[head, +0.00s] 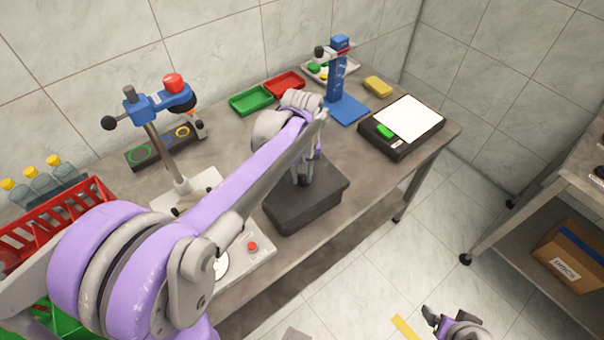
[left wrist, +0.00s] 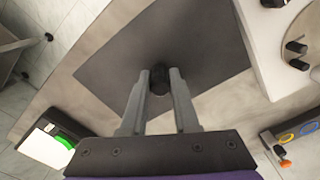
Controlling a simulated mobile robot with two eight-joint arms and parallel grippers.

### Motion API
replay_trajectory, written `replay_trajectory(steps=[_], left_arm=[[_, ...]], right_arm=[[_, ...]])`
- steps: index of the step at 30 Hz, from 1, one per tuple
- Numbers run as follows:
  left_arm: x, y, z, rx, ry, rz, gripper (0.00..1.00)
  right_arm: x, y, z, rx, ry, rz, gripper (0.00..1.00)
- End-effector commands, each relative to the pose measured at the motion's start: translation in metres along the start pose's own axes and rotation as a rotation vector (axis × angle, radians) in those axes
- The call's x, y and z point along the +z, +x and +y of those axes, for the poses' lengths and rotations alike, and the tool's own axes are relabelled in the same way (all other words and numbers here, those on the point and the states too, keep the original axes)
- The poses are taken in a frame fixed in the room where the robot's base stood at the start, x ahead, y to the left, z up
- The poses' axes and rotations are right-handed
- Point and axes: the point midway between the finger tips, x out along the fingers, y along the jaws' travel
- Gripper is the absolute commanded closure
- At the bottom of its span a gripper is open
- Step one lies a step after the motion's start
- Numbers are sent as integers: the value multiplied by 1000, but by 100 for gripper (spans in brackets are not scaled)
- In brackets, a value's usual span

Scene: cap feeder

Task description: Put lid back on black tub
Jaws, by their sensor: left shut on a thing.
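The black tub (head: 300,212) stands on the grey workbench near its front edge. Its dark lid (head: 328,184) lies over the tub's top in the head view; whether it is fully seated I cannot tell. In the left wrist view the lid (left wrist: 205,45) is a flat dark square with a round black knob (left wrist: 160,78). My left gripper (head: 303,182) points down at the middle of the lid and is shut on that knob, with the fingers (left wrist: 160,76) on either side. My right gripper (head: 432,316) is low at the bottom of the head view, away from the bench.
A scale (head: 402,126) and a blue stand (head: 343,85) are to the right. Green (head: 251,99) and red (head: 285,84) trays lie behind. A clamp stand (head: 165,150) and a red crate (head: 60,222) are to the left. A panel with a red button (head: 253,247) sits left of the tub.

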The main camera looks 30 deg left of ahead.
Motion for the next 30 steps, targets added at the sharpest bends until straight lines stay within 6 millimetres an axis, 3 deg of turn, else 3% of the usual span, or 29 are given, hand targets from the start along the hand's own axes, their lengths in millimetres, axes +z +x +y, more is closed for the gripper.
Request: replay_trajectory(steps=[7,8,13,20,25,30], left_arm=[[0,0,0,0,0,0,100],[0,0,0,0,0,0,67],[0,0,0,0,0,0,37],[0,0,0,0,0,0,34],[0,0,0,0,0,0,6],[0,0,0,0,0,0,6]], right_arm=[[0,0,0,0,0,0,11],[0,0,0,0,0,0,11],[0,0,0,0,0,0,11],[0,0,0,0,0,0,11],[0,0,0,0,0,0,11],[0,0,0,0,0,0,11]])
